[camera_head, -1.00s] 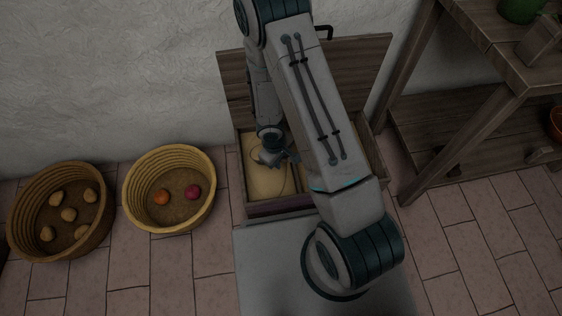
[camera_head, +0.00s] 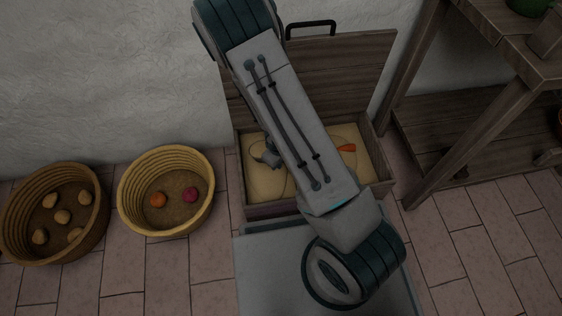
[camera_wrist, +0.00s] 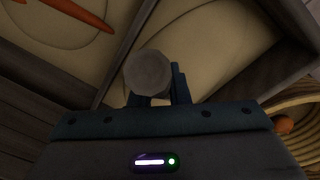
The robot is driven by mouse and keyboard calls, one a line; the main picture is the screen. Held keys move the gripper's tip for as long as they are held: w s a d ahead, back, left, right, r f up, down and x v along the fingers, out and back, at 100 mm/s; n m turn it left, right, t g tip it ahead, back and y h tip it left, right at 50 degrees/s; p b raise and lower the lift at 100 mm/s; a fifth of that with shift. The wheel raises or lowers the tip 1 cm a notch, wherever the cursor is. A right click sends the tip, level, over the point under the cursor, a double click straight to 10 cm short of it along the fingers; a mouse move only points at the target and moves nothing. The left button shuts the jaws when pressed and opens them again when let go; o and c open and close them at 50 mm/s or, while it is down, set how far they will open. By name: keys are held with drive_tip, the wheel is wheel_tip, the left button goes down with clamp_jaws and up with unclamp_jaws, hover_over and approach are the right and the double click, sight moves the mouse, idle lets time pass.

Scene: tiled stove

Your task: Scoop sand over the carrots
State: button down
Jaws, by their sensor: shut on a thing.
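An orange carrot (camera_head: 346,148) lies on the sand (camera_head: 350,175) in the right part of an open wooden box (camera_head: 381,172). The carrot also shows at the top left of the wrist view (camera_wrist: 78,14). A divider separates two sand-filled parts, each with a curved line in the sand. My gripper (camera_wrist: 160,92) is over the left part, shut on a grey round-ended thing (camera_wrist: 148,72), perhaps the scoop's handle. The rest of it is hidden. In the head view my arm covers the middle of the box and most of the gripper.
The box's raised lid (camera_head: 345,75) stands behind it. Left on the tiled floor are a basket (camera_head: 127,210) with an orange and a dark pink round thing, and a basket (camera_head: 20,230) of several potatoes. A wooden shelf (camera_head: 455,130) stands right.

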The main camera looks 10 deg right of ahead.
drive_tip(key=shift+s+f+p, duration=0.35)
drive_tip(key=shift+s+p, duration=0.1)
drive_tip(key=shift+s, duration=0.2)
drive_tip(key=shift+w+d+r+t+p, duration=0.1)
drive_tip(key=shift+w+d+t+p, duration=0.15)
drive_tip(key=shift+t+p, duration=0.15)
drive_tip(key=shift+s+d+f+t+y+b, duration=0.15)
drive_tip(key=shift+f+t+y+b, duration=0.15)
drive_tip(key=shift+b, duration=0.2)
drive_tip(key=shift+s+d+f+t+y+b, duration=0.1)
drive_tip(key=shift+s+f+t+y+b, duration=0.1)
drive_tip(key=shift+f+b, duration=0.25)
drive_tip(key=shift+s+d+f+t+y, duration=0.35)
drive_tip(key=shift+s+t, duration=0.1)
drive_tip(key=shift+t, duration=0.25)
wheel_tip(320, 180, up, 15)
drive_tip(key=p, duration=1.2)
drive_tip(key=shift+a+f, duration=0.1)
drive_tip(key=shift+w, duration=0.1)
